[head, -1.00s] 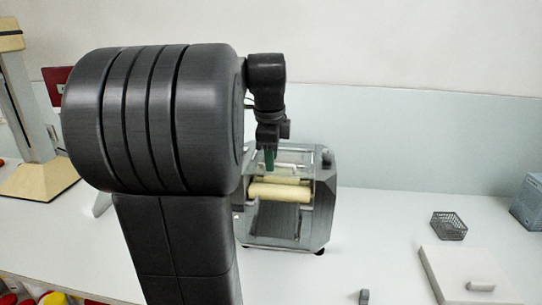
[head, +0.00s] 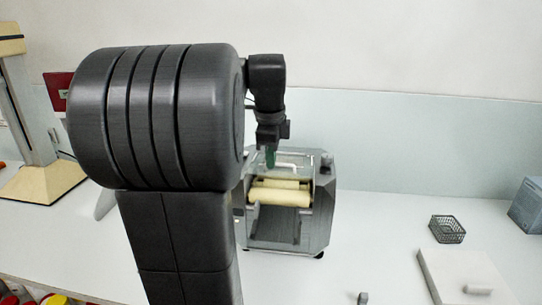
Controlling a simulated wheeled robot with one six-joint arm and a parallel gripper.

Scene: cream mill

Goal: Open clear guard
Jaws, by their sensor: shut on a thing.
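The mill (head: 318,222) is a grey metal box with cream rollers (head: 280,196), standing on the white bench right of my arm. The clear guard (head: 296,160) is at the top of the mill, above the rollers, with a pale handle bar along it; its outline is faint. My gripper (head: 270,160) points down at the handle, with a green fingertip showing. It is shut on the guard's handle. My arm hides the mill's left side, and the exact finger contact is too small to see.
A dark wire basket (head: 448,229) and a blue-grey box (head: 527,205) stand at the right. A white slab (head: 445,285) with a small pale block (head: 478,289) lies at front right. A small grey piece (head: 362,298) is at the front edge. The bench between mill and basket is clear.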

